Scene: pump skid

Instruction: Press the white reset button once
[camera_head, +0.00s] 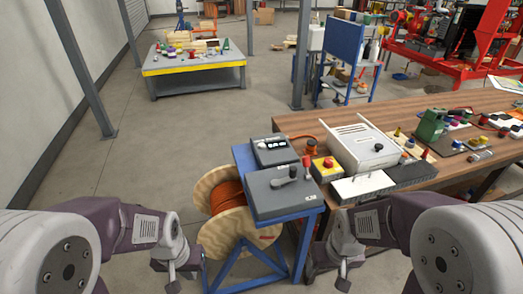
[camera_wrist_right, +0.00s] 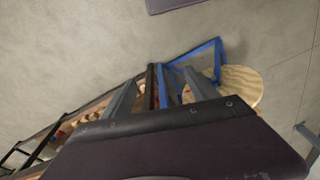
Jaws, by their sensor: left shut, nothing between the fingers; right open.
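A grey box (camera_head: 273,151) with a dark panel and small white marks stands at the back of the blue stand; I cannot tell whether one mark is the white reset button. A grey box with a black-knobbed lever (camera_head: 283,195) stands in front of it. My left gripper (camera_head: 180,272) is shut and empty, low and left of the cable reel. My right gripper (camera_head: 341,266) is low, right of the blue stand and in front of the workbench. Its two fingers are apart and empty in the right wrist view (camera_wrist_right: 160,88). Neither gripper touches the boxes.
The blue stand (camera_head: 304,234) carries the boxes. A wooden reel with orange cable (camera_head: 210,190) stands left of it. The workbench (camera_head: 430,108) at right holds a red button on a yellow box (camera_head: 327,164), a white-topped unit (camera_head: 368,146) and several parts. Floor at left is clear.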

